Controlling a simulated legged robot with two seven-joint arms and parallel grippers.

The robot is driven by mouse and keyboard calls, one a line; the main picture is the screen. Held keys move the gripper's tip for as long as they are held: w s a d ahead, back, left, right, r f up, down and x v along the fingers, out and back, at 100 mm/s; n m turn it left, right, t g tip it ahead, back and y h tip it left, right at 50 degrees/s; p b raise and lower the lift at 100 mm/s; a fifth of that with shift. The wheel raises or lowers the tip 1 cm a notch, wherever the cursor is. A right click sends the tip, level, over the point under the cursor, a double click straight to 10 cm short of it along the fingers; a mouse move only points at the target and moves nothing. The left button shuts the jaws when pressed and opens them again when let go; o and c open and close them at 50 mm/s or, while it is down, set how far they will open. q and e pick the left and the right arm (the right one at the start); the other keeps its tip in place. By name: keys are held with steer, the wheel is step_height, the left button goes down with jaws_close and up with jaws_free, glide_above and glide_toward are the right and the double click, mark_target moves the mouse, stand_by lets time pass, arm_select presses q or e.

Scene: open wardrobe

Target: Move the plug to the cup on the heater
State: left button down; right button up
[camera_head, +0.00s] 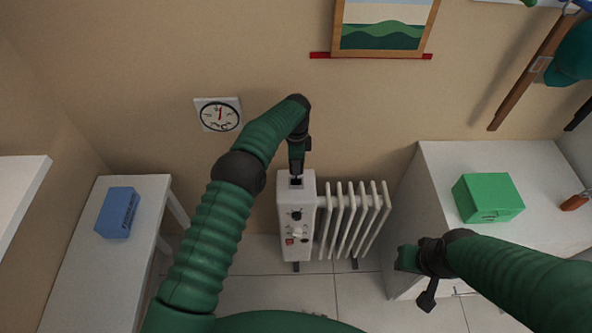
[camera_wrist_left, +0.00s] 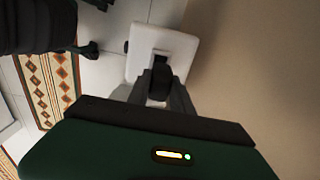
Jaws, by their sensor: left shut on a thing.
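The white heater (camera_head: 307,217) stands on the floor against the back wall, with knobs and a red switch on its front panel. My left gripper (camera_head: 296,177) points down at the top of the heater's control box. In the left wrist view, my left gripper (camera_wrist_left: 160,92) is shut on the black plug (camera_wrist_left: 160,78). The plug is right over the dark opening of the cup (camera_wrist_left: 161,54) in the white top. I cannot tell how deep it sits. My right gripper (camera_head: 428,292) hangs by the right cabinet, and its jaws are too unclear to read.
A white table (camera_head: 75,265) with a blue box (camera_head: 118,212) is at left. A white cabinet (camera_head: 440,165) with a green box (camera_head: 487,198) is at right, close to the heater's ribs. A patterned rug (camera_wrist_left: 48,85) shows in the wrist view.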

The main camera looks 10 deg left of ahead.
arm_select(q)
steer(key=shift+f+b, duration=1)
steer(key=shift+f, duration=0.9)
steer(key=shift+f+b, duration=0.95)
steer(key=shift+f, duration=0.2)
steer(key=c, duration=1.1)
jaws_free()
steer(key=shift+o, duration=0.2)
step_height(320, 180, up, 16)
steer(key=shift+r+p, duration=0.2)
steer(key=shift+p, duration=0.35)
steer(key=shift+r, duration=0.15)
